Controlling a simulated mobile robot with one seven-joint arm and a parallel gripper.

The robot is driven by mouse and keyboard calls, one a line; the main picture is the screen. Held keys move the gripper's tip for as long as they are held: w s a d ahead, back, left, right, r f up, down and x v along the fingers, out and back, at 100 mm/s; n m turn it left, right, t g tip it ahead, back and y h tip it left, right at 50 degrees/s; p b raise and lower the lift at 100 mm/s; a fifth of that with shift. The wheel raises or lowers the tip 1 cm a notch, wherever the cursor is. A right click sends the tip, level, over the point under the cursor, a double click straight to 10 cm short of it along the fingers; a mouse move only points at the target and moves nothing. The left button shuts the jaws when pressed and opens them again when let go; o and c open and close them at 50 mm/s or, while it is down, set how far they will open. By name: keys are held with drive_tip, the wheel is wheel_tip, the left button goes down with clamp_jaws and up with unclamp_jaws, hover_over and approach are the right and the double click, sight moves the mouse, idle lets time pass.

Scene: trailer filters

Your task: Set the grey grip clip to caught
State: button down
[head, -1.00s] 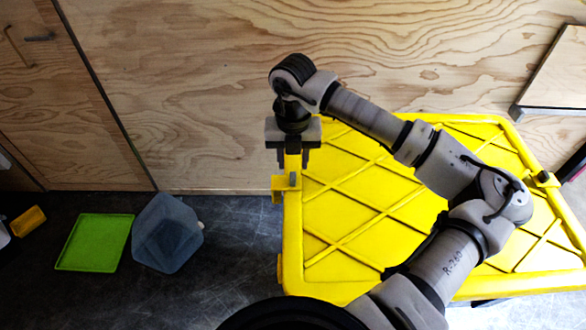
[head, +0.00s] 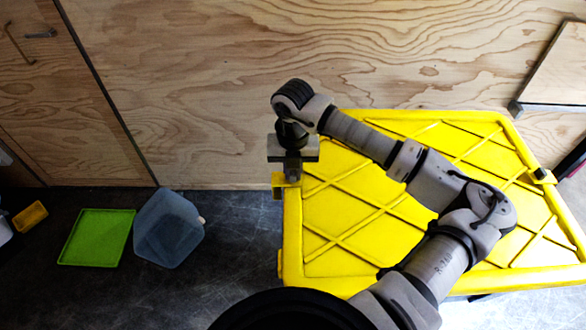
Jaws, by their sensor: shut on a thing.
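A large yellow lid (head: 345,215) with raised diagonal ribs fills the middle and right. A small yellow bracket (head: 278,181) sticks out at its left edge, near the far left corner. My gripper (head: 292,174) points down at this bracket, with its fingers closed together on the grey grip clip there. The clip is almost wholly hidden by the fingers, so its position cannot be told.
Another yellow bracket (head: 542,176) sits on the lid's right edge. A plywood wall (head: 220,90) stands close behind. On the dark floor at left are a green tray (head: 97,238), a translucent bluish bin (head: 168,230) and a small yellow box (head: 30,216).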

drive_tip(key=shift+d+f+b, duration=0.2)
drive_tip(key=shift+d+b, duration=0.65)
drive_tip(key=shift+b, duration=0.2)
drive_tip(key=shift+d+r+b, duration=0.15)
drive_tip(key=shift+d+b, duration=0.15)
drive_tip(key=shift+d, duration=0.15)
drive_tip(key=c, duration=1.4)
unclamp_jaws()
wheel_tip(320, 180, up, 14)
drive_tip(key=b, duration=0.2)
drive_tip(key=shift+b, duration=0.3)
